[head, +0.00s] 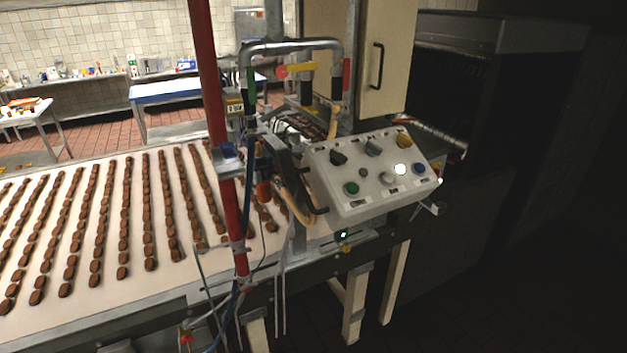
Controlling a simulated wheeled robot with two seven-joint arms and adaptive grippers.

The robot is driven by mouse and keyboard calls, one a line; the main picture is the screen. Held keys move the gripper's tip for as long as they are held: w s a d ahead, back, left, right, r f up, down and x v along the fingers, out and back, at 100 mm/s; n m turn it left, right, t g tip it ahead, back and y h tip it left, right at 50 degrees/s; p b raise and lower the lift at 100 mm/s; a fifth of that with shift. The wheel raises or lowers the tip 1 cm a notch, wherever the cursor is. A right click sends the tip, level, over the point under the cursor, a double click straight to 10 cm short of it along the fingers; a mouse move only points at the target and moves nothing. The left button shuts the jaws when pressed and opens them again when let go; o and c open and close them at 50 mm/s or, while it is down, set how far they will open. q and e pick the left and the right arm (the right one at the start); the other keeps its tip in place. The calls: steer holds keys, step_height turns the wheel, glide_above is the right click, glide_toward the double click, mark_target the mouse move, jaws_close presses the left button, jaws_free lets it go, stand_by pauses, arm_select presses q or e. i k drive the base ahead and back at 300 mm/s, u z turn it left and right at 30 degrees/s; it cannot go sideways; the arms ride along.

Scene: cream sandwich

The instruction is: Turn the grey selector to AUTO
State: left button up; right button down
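A pale control box (360,196) with a sloped face stands at the end of the conveyor, right of the picture's middle. Its top row has a black selector (338,157), a grey selector (373,147) in the middle and a yellow selector (404,139). The lettering around the selectors is too small to read, so I cannot tell which position the grey one points to. Below them are a green button (351,188), a bright white button (400,169), a blue button (420,168) and other small buttons. Neither of my grippers is in view.
A conveyor (150,285) with rows of brown biscuits fills the left. A red post (213,100), cables and a metal tube frame (290,46) stand left of and behind the box. A dark machine (490,100) stands at the right. The space before the box looks clear.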

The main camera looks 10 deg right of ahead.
mark_target(372, 150)
steer(key=z, duration=1.35)
steer(key=k, duration=0.9)
steer(key=u, duration=1.3)
steer(key=i, duration=0.5)
